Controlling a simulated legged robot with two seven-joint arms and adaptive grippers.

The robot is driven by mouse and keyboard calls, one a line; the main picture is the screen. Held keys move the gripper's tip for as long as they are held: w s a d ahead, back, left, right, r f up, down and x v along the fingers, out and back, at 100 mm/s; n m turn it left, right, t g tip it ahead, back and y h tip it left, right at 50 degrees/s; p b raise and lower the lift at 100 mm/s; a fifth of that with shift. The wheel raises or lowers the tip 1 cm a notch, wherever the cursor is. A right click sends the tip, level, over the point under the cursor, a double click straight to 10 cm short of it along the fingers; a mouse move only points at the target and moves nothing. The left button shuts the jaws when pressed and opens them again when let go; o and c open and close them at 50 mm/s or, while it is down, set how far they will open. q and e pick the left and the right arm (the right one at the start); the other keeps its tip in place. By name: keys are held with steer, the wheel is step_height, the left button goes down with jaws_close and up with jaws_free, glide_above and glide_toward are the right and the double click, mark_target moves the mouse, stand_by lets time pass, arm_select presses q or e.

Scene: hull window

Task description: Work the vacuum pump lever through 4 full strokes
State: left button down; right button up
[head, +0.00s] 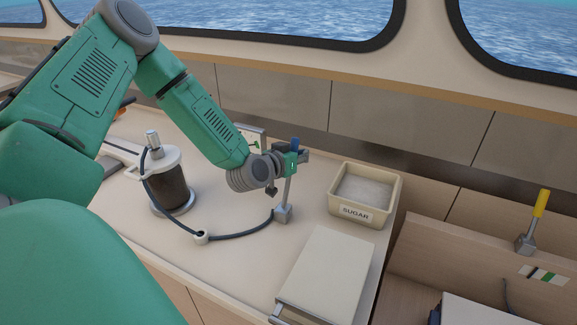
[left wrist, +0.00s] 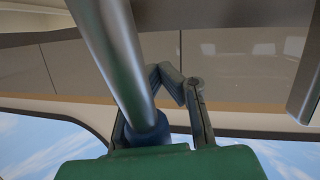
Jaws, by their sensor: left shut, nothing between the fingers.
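The vacuum pump lever (head: 288,190) is a grey metal rod rising from a small grey block on the counter, nearly upright, with a blue grip at its top. A dark hose joins its base. In the left wrist view the lever's rod (left wrist: 115,50) crosses the upper left, and its blue grip (left wrist: 150,136) lies close to the green gripper body. My left gripper (head: 304,155) is at the top of the lever, beside the blue grip. Its fingers (left wrist: 183,82) are shut with nothing between them. I cannot tell whether they touch the lever. My right gripper is not visible.
A dark lidded pot (head: 170,185) stands left, joined to the hose (head: 242,236) through a white ring. A sugar bin (head: 345,213) is right of the lever, and a pale flat box (head: 327,270) lies in front. A yellow-handled lever (head: 533,220) stands far right.

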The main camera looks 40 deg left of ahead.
arm_select(q)
steer(key=c, duration=1.3)
jaws_free()
steer(key=shift+s, duration=0.1)
steer(key=shift+p+v, duration=1.85)
steer(key=shift+v, duration=1.35)
steer(key=shift+s+r, duration=0.1)
steer(key=shift+s, duration=0.15)
